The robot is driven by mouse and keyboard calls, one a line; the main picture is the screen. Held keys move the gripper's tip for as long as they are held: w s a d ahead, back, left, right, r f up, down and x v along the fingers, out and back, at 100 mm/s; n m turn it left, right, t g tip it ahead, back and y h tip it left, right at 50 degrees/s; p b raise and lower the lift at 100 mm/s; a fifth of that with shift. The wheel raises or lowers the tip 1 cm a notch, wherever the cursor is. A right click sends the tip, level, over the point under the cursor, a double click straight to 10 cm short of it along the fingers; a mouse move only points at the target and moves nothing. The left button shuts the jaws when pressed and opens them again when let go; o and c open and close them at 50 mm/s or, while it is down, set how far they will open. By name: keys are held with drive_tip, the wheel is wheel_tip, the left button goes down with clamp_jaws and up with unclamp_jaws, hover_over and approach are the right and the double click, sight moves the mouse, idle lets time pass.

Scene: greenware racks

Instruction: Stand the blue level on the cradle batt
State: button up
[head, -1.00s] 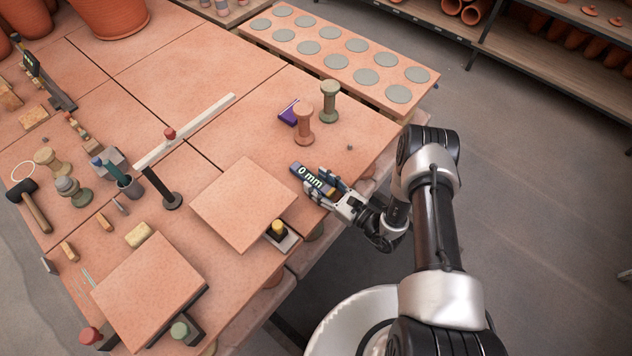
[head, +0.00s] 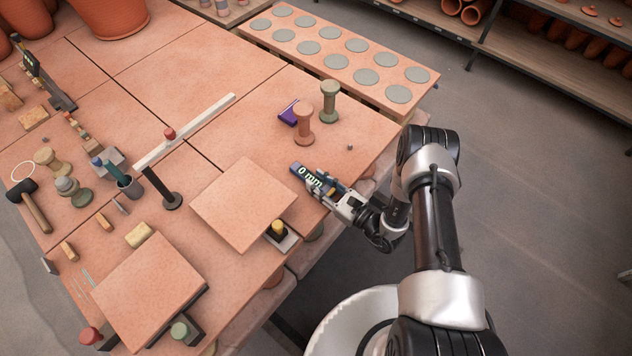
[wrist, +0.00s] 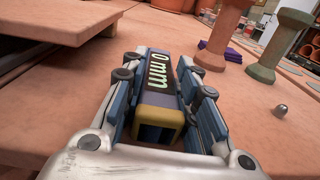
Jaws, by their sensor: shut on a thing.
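The blue level (head: 304,174) has a dark display reading "0 mm" and a yellow end cap. It lies near the table's right edge; whether it touches the table is hard to tell. My gripper (head: 329,186) is shut on it, and in the wrist view the blue level (wrist: 164,108) sits lengthwise between both fingers. Two square terracotta batts are in view: one batt (head: 243,203) just left of my gripper, with a yellow knob at its corner, and another batt (head: 150,288) at the front left, with red and green knobs. I cannot tell which is the cradle batt.
A pink spool (head: 303,122), a green spool (head: 329,101) and a purple block (head: 289,113) stand behind my gripper. Tools lie farther left.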

sight(320, 183)
drive_tip(key=shift+r, duration=0.15)
drive_tip(key=shift+r+p, duration=2.2)
drive_tip(key=shift+r, duration=0.7)
